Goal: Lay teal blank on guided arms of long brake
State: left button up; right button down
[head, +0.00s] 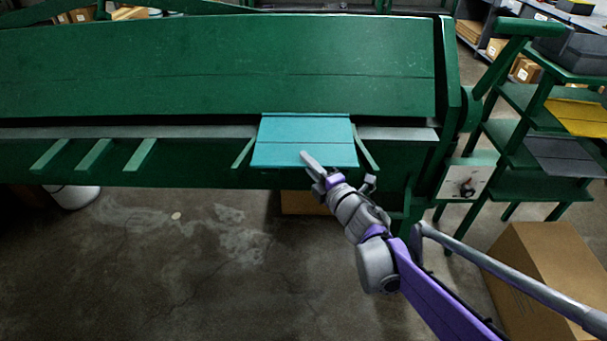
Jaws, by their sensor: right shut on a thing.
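The teal blank (290,140) is a flat sheet with a crease line across it. It lies level at the front edge of the long green brake (210,70), between two slanted green arms, the left arm (243,153) and the right arm (366,150). I cannot tell whether the sheet rests fully on the arms. My right gripper (316,169) is shut on the blank's near edge, right of its middle, with one finger showing on top. The finger underneath is hidden. My left gripper is out of view.
Several more green arms (93,155) stick out at the left. A green stand (545,180) at the right holds a yellow sheet (577,118) and a grey sheet (565,157). A cardboard box (550,265) stands at the lower right. The concrete floor in front is mostly clear.

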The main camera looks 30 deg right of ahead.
jog(key=shift+f+b, duration=0.6)
jog(key=shift+f, duration=1.25)
jog(key=c, duration=0.9)
grip_release()
